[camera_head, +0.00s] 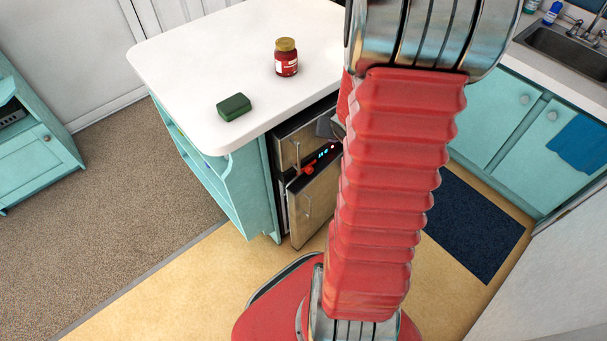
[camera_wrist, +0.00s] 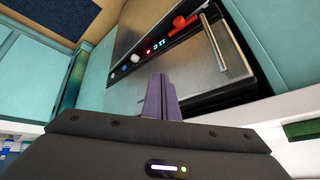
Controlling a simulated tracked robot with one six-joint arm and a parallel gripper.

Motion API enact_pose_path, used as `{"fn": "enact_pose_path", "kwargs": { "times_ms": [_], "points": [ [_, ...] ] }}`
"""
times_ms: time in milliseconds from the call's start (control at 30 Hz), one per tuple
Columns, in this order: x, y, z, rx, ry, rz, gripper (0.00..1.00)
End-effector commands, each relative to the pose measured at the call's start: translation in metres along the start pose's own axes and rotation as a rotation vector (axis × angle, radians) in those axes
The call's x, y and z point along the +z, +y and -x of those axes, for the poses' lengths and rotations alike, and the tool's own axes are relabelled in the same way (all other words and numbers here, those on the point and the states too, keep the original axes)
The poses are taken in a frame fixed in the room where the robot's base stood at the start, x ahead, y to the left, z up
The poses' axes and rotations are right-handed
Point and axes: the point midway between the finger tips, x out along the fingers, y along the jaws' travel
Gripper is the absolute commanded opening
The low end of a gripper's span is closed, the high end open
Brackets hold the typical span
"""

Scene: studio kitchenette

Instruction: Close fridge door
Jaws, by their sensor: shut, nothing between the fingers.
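The fridge unit (camera_head: 287,146) is built into the teal island under the white counter. Its lower front door (camera_head: 308,212), metallic with a vertical handle, stands ajar, with a dark gap and pale strip along its left edge. Above it is a dark control panel (camera_head: 327,152) with a lit display, also in the wrist view (camera_wrist: 155,46). A metallic upper panel (camera_wrist: 190,70) with a bar handle lies beside that panel. My gripper (camera_wrist: 160,80) is shut and empty, its grey-purple fingers in front of the unit; whether they touch it I cannot tell. My arm hides the unit's right side.
A red-and-gold jar (camera_head: 286,60) and a green block (camera_head: 234,107) stand on the white counter (camera_head: 190,60). Teal cabinets (camera_head: 495,120) with a sink (camera_head: 565,45) are at right. A dark blue mat (camera_head: 470,220) lies on the floor.

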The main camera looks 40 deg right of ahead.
Motion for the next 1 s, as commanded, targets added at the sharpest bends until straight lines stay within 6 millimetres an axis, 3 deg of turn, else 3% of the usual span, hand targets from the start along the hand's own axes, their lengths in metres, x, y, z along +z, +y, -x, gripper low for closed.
{"fn": "enact_pose_path", "kwargs": {
  "times_ms": [200,500,800,1000],
  "points": [
    [0.035,0.034,-0.041,-0.075,-0.048,-0.151,0.0],
    [0.097,0.06,-0.077,-0.225,-0.13,-0.402,0.0],
    [0.156,0.064,-0.089,-0.401,-0.217,-0.679,0.0],
    [0.17,0.061,-0.089,-0.456,-0.241,-0.757,0.0]
  ]
}}
